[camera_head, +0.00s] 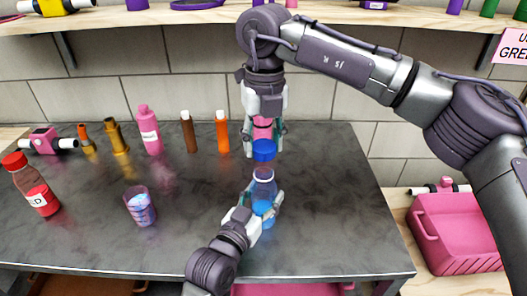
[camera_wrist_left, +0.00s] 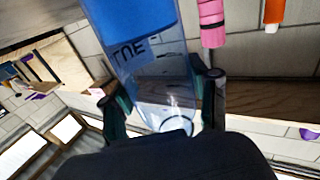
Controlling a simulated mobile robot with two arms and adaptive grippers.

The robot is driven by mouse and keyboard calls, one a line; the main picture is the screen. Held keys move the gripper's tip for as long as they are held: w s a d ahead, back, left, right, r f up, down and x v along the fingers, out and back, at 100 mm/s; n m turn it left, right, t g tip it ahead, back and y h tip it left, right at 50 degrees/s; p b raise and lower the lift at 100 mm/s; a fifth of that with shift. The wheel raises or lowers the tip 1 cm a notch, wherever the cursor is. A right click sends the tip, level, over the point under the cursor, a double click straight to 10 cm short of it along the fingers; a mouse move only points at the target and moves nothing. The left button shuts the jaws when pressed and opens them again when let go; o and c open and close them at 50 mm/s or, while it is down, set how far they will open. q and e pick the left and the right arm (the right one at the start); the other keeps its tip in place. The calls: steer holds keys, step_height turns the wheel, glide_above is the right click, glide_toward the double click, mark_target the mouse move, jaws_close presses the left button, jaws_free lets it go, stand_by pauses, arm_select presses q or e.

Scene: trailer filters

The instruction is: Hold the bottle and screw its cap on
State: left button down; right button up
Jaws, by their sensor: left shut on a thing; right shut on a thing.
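A clear bottle with blue liquid (camera_head: 264,208) stands roughly upright above the front part of the dark table. My left gripper (camera_head: 264,198) is shut around its body from the front. In the left wrist view the bottle (camera_wrist_left: 145,60) lies between both fingers (camera_wrist_left: 163,100), with part of a printed label showing. A blue cap (camera_head: 264,151) is right above the bottle's open neck, with a small gap between them. My right gripper (camera_head: 264,143) points down from above and is shut on the cap. Whether the cap is exactly centred over the neck is hard to tell.
A red-liquid bottle (camera_head: 39,190) and a clear purple-tinted cup (camera_head: 140,207) stand at the left. A pink bottle (camera_head: 149,132), orange tube (camera_head: 222,133) and brown tube (camera_head: 188,133) stand along the back. A pink crate (camera_head: 455,235) is at the right. The table right of the bottle is clear.

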mark_target(264, 167)
steer(key=shift+f, duration=0.95)
steer(key=shift+f, duration=0.9)
steer(key=shift+f, duration=0.55)
steer(key=m, duration=1.7)
steer(key=shift+m, duration=0.3)
steer(key=m, duration=0.5)
